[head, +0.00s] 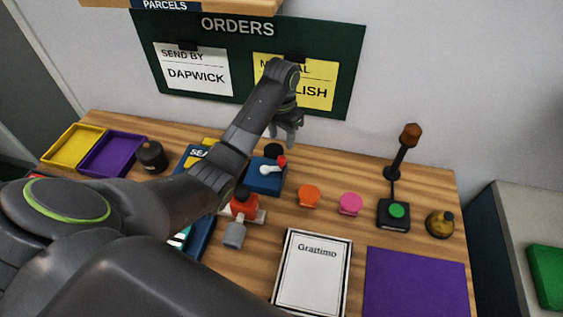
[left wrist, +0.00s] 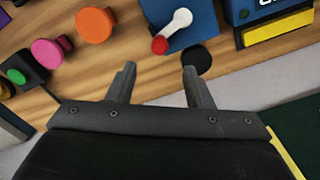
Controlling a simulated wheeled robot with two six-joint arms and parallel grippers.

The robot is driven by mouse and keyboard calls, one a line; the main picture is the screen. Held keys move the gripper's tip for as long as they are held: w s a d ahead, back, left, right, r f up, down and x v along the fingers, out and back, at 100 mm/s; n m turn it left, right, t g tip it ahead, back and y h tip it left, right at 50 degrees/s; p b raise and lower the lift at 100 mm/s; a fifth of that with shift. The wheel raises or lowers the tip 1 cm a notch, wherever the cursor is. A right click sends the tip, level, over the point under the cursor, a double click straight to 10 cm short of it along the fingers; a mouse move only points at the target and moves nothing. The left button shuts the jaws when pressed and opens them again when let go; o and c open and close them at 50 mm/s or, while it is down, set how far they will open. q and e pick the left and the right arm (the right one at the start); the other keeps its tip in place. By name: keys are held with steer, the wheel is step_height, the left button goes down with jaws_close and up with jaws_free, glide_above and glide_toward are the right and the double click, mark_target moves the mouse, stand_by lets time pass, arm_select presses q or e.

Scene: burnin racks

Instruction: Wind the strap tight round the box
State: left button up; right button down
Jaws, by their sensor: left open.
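A blue block (head: 263,186) with a white crank (head: 270,169) and red knob (head: 282,160) stands near the middle of the table. In the left wrist view the crank (left wrist: 180,21) points with its red knob (left wrist: 159,45) toward my fingers. My left gripper (head: 289,132) is open and empty, above the table's back edge, behind the crank. Its two fingers (left wrist: 160,75) are apart, touching nothing. A blue, yellow-labelled thing (head: 195,157) left of the crank is partly hidden by my left arm. I cannot clearly make out a strap or a box. My right gripper is out of view.
Yellow (head: 75,147) and purple (head: 113,154) trays stand at the back left. Orange (head: 308,196) and pink (head: 350,203) buttons, a green-button box (head: 394,214) and a brass bell (head: 440,223) are to the right. A framed card (head: 313,275) and purple mat (head: 415,285) lie in front.

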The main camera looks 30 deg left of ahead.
mark_target(282, 159)
arm_select(q)
step_height(282, 159, down, 9)
steer(key=shift+r, duration=0.1)
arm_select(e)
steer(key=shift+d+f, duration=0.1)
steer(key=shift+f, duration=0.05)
arm_select(q)
steer(key=c, duration=1)
steer(key=shift+s+d+r+m+p, duration=0.15)
steer(key=shift+m+p, duration=0.25)
steer(key=shift+p, duration=0.45)
steer(key=shift+s+p, duration=0.1)
steer(key=shift+p, duration=0.2)
steer(key=shift+f+m, duration=0.2)
steer(key=shift+m, duration=0.3)
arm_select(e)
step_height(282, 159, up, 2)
arm_select(q)
steer(key=o, duration=1)
